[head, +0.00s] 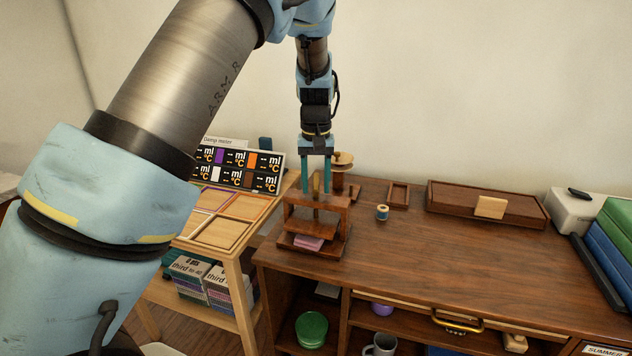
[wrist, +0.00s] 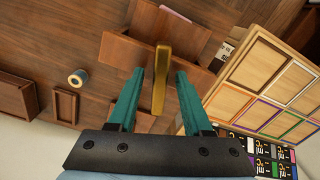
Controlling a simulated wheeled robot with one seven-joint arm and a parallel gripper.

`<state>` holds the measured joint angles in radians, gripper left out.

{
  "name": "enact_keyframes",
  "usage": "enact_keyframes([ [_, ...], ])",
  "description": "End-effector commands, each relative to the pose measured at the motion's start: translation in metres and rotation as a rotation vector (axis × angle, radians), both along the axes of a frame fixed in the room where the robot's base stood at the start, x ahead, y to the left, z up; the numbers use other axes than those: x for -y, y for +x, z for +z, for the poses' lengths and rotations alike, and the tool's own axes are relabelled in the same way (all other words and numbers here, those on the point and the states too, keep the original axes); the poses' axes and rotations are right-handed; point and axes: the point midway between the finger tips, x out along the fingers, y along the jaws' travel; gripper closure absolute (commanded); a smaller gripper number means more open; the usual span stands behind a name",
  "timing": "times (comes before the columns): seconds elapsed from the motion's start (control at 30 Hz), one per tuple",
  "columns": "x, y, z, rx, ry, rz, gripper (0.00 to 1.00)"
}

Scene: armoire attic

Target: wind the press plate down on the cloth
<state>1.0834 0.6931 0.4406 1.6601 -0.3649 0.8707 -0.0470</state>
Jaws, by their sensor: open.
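The wooden press (head: 341,217) stands at the left end of the desk. A pink folded cloth (head: 308,243) lies low inside its frame, and a corner of it shows in the wrist view (wrist: 174,12). A brass handle (wrist: 161,80) sits on top of the press. My gripper (head: 316,190) points down over the press. Its teal fingers are open, one on each side of the handle, with gaps showing in the wrist view.
A thread spool (head: 382,212), a small tray (head: 398,195) and a long wooden box (head: 475,205) are on the desk. A round wooden stand (head: 343,160) is close behind the press. A rack with framed panels (head: 222,232) is on the left. The desk's right middle is clear.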

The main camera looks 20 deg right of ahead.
Motion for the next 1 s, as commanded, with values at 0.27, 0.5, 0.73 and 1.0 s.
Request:
enact_keyframes([
  [0.27,0.0000,0.0000,0.0002,0.000,0.000,0.000,0.62],
  [0.5,0.0001,0.0000,0.0004,0.000,0.000,0.000,0.89],
  [0.73,0.0000,0.0000,0.0005,0.000,0.000,0.000,1.00],
  [1.0,0.0000,0.0000,0.0006,0.000,0.000,-0.001,1.00],
])
